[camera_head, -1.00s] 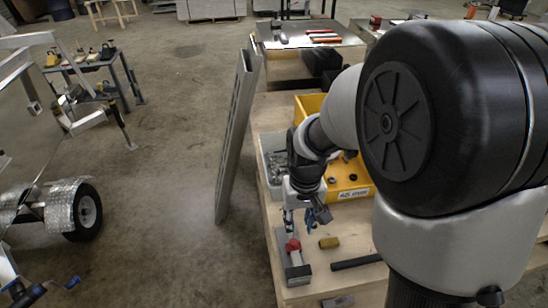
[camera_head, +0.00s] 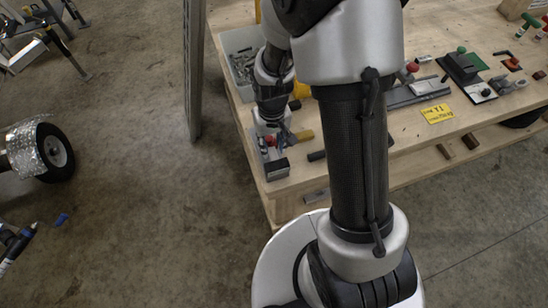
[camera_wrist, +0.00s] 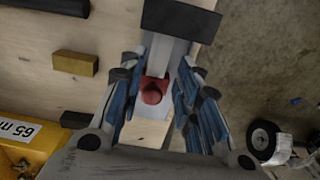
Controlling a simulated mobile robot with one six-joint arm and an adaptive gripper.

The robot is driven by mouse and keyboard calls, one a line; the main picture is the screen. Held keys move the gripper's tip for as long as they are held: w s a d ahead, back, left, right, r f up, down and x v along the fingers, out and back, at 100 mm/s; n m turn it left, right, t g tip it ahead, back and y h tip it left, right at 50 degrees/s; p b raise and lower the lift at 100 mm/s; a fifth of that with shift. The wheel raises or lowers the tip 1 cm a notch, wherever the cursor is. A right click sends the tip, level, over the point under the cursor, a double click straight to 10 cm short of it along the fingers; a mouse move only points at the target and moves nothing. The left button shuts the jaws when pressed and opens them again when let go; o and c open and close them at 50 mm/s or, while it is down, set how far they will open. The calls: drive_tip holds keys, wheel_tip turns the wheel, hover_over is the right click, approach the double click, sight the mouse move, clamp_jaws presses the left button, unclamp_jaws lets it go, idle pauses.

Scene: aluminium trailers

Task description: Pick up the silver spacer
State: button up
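A silver metal piece with a red knob and a dark end block lies near the bench edge. It may be the silver spacer, but I cannot be sure. In the wrist view its pale bar (camera_wrist: 172,58) runs up from the red knob (camera_wrist: 153,92) to the dark end block (camera_wrist: 181,19). My gripper (camera_wrist: 161,74) is open, with its blue-padded fingers on either side of the bar and knob and nothing clamped. In the head view my gripper (camera_head: 277,137) is over the piece, whose end block (camera_head: 277,169) shows below it.
A brass-coloured block (camera_wrist: 75,63) lies beside the piece, and a dark rod (camera_head: 317,155) lies to its right. A grey bin (camera_head: 238,62) and a yellow bin (camera_wrist: 25,146) stand close by. A tall metal frame (camera_head: 194,75) leans left of the bench.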

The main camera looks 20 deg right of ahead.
sight(273, 154)
wheel_tip(273, 154, down, 4)
drive_tip(key=shift+s+d+f+b, duration=0.1)
drive_tip(key=shift+s+b, duration=0.05)
drive_tip(key=shift+b, duration=0.4)
drive_tip(key=shift+c, duration=0.3)
clamp_jaws()
